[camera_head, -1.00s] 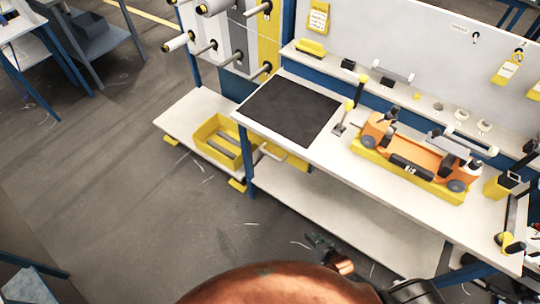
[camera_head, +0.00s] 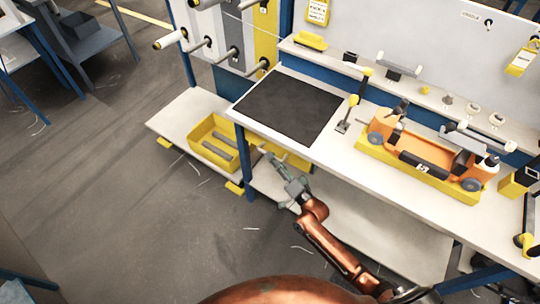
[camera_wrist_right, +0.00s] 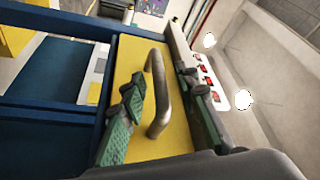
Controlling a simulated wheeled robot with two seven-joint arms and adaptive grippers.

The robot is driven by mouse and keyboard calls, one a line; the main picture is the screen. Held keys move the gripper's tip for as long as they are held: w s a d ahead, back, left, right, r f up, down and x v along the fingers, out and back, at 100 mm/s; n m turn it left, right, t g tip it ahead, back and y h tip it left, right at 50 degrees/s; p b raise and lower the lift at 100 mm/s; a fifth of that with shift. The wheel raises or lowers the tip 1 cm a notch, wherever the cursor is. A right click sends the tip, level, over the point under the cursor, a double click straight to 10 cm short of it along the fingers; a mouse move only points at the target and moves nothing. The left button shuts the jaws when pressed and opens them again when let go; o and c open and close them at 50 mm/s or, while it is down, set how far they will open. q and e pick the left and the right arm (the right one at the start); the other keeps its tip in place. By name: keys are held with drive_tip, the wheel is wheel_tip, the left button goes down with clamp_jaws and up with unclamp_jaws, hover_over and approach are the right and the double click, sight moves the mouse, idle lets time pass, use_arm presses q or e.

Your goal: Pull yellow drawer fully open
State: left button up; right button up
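The yellow drawer (camera_head: 297,160) sits under the near edge of the workbench, partly hidden by my right arm in the head view. In the right wrist view its yellow front (camera_wrist_right: 138,66) fills the middle and bears a curved metal handle (camera_wrist_right: 159,122). My right gripper (camera_head: 266,155) is at the drawer front. In the right wrist view, its green-grey fingers (camera_wrist_right: 160,92) are open, one on each side of the handle, with visible gaps. I cannot tell how far out the drawer is. My left gripper is not in view.
A yellow bin (camera_head: 213,144) stands on a low white shelf left of the drawer. The workbench top (camera_head: 345,152) carries a black mat (camera_head: 290,106) and an orange device in a yellow tray (camera_head: 425,182). A lower shelf (camera_head: 375,225) lies below.

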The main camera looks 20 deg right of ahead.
drive_tip(key=shift+x, duration=0.85)
drive_tip(key=shift+w, duration=0.15)
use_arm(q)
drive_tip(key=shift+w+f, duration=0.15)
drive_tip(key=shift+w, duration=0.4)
use_arm(e)
clamp_jaws()
